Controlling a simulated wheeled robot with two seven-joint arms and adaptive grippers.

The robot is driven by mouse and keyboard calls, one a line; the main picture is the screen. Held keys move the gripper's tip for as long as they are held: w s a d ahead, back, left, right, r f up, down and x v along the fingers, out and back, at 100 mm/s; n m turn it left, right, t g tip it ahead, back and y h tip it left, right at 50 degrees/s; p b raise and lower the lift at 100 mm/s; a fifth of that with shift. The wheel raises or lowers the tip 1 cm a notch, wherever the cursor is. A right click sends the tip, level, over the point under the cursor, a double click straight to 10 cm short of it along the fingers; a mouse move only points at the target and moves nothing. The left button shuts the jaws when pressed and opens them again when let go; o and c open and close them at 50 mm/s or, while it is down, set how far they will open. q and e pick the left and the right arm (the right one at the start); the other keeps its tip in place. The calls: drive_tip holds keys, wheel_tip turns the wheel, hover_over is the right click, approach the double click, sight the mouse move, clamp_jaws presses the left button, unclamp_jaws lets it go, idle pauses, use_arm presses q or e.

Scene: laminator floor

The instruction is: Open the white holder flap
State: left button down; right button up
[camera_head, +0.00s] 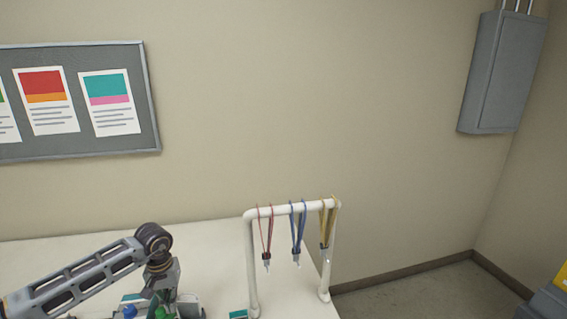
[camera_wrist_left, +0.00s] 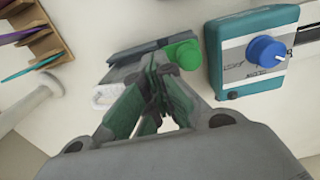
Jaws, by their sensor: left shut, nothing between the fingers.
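My left gripper (camera_wrist_left: 160,72) has its green-grey fingers drawn together at the tips, with nothing seen between them. The fingers hide part of the device. In the head view, the left gripper (camera_head: 160,292) is low at the table's left, its tips unclear. My right gripper is out of view.
A teal box with a blue knob (camera_wrist_left: 266,52) sits right of the gripper. A white rack (camera_head: 250,270) with red, blue and yellow lanyards stands on the white table (camera_head: 215,265). A brown rack (camera_wrist_left: 40,42) holds coloured strips.

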use_arm(q)
drive_tip(key=shift+w+d+r+p, duration=0.15)
drive_tip(key=shift+d+r, duration=0.15)
drive_tip(key=shift+r, duration=0.2)
drive_tip(key=shift+d+r+p, duration=0.1)
drive_tip(key=shift+d+r, duration=0.15)
drive_tip(key=shift+r, duration=0.25)
drive_tip(key=shift+w+d+r+p, duration=0.15)
drive_tip(key=shift+d+r, duration=0.15)
drive_tip(key=shift+r, duration=0.2)
idle(1.3)
drive_tip(key=shift+w+d+r, duration=0.15)
drive_tip(key=shift+d+r, duration=0.25)
drive_tip(key=shift+d, duration=0.3)
drive_tip(key=shift+w+d+r, duration=0.1)
drive_tip(key=shift+d+r, duration=0.3)
drive_tip(key=shift+d, duration=0.3)
idle(0.6)
drive_tip(key=shift+w+d+f+b, duration=0.1)
drive_tip(key=shift+w+d+b, duration=0.15)
drive_tip(key=shift+d, duration=0.55)
drive_tip(key=shift+w+d+f+b, duration=0.1)
drive_tip(key=shift+w+d+b, duration=0.1)
drive_tip(key=shift+d, duration=0.65)
drive_tip(key=shift+w+d+b, duration=0.15)
drive_tip(key=shift+d+b, duration=0.1)
drive_tip(key=shift+d, duration=0.55)
idle(0.8)
